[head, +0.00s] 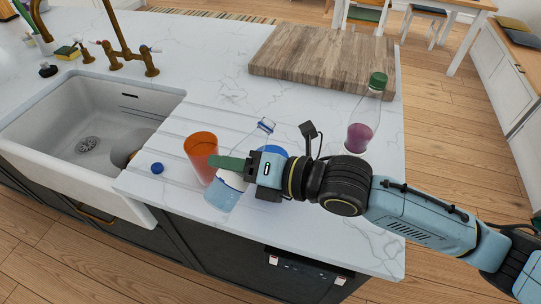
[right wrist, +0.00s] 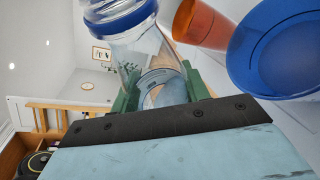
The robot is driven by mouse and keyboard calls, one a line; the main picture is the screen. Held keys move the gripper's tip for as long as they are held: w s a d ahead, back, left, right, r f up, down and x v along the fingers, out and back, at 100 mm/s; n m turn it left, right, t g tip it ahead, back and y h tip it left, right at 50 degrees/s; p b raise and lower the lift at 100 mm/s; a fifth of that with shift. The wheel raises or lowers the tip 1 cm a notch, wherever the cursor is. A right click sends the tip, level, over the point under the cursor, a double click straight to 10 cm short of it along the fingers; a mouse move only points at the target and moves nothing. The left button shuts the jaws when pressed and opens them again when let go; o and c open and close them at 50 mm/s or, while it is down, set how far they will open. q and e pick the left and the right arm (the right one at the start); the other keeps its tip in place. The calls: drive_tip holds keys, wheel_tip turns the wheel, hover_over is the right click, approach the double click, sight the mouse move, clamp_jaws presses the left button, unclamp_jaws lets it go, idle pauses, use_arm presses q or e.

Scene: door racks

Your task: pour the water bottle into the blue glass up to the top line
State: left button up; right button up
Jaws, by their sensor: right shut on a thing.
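The clear water bottle (head: 224,193) is in my right gripper (head: 235,165), tilted, its open neck leaning up and right in the head view. Pale blue water shows in its lower end. In the right wrist view the bottle (right wrist: 145,48) stands between the green fingers (right wrist: 162,88). A round blue thing (head: 275,151) is partly hidden behind the gripper. In the right wrist view it shows as a wide blue ring (right wrist: 300,85); I cannot tell whether it is the blue glass, and no top line shows. My left gripper is not in view.
An orange glass (head: 201,150) stands beside the held bottle, close to my fingers. A blue cap (head: 156,168) lies on the counter (head: 215,75). A bottle of purple liquid (head: 364,118) with a green cap stands right.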

drive_tip(key=shift+s+a+r+m+y, duration=0.2)
drive_tip(key=shift+r+m+y, duration=0.25)
drive_tip(key=shift+r, duration=0.2)
idle(1.5)
drive_tip(key=shift+s+m+y, duration=0.1)
drive_tip(key=shift+m+y, duration=0.15)
drive_tip(key=shift+m, duration=0.5)
idle(1.8)
drive_tip(key=shift+a+f, duration=0.1)
drive_tip(key=shift+f, duration=0.15)
drive_tip(key=shift+s+a+f+m+y+b, duration=0.15)
drive_tip(key=shift+f+m+b, duration=0.4)
drive_tip(key=shift+b, duration=0.55)
drive_tip(key=shift+s+d+f+m+y+b, duration=0.1)
drive_tip(key=shift+f+m+y+b, duration=0.15)
drive_tip(key=shift+f+b, duration=0.7)
drive_tip(key=shift+r, duration=0.45)
idle(0.5)
